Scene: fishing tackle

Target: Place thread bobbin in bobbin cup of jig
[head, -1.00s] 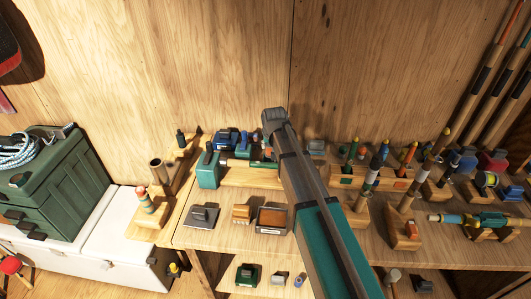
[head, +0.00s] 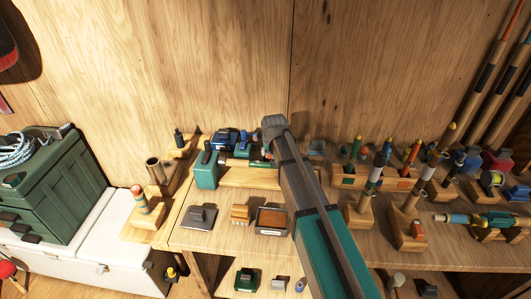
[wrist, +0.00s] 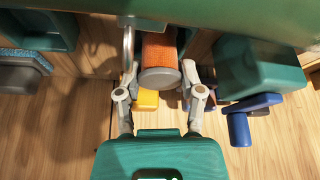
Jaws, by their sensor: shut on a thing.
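In the wrist view my gripper (wrist: 160,82) is shut on the thread bobbin (wrist: 160,48), an orange cylinder with a grey end disc, lying between its two fingers. The far end of the bobbin is out of sight. In the head view my arm hides the fingers and the bobbin. A long wooden base with a green end block (head: 206,171), likely the jig, stands at the back of the bench, left of my arm. I cannot make out a bobbin cup on it. A green block (wrist: 262,65) and a blue crank-like part (wrist: 240,128) are right of the gripper in the wrist view.
Wooden holders with upright tools (head: 372,172) crowd the bench right of my arm. Small trays and blocks (head: 272,220) lie in front. A wooden stand with a grey tube (head: 155,171) is at the left, near a green cabinet (head: 62,190). The wall is close behind.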

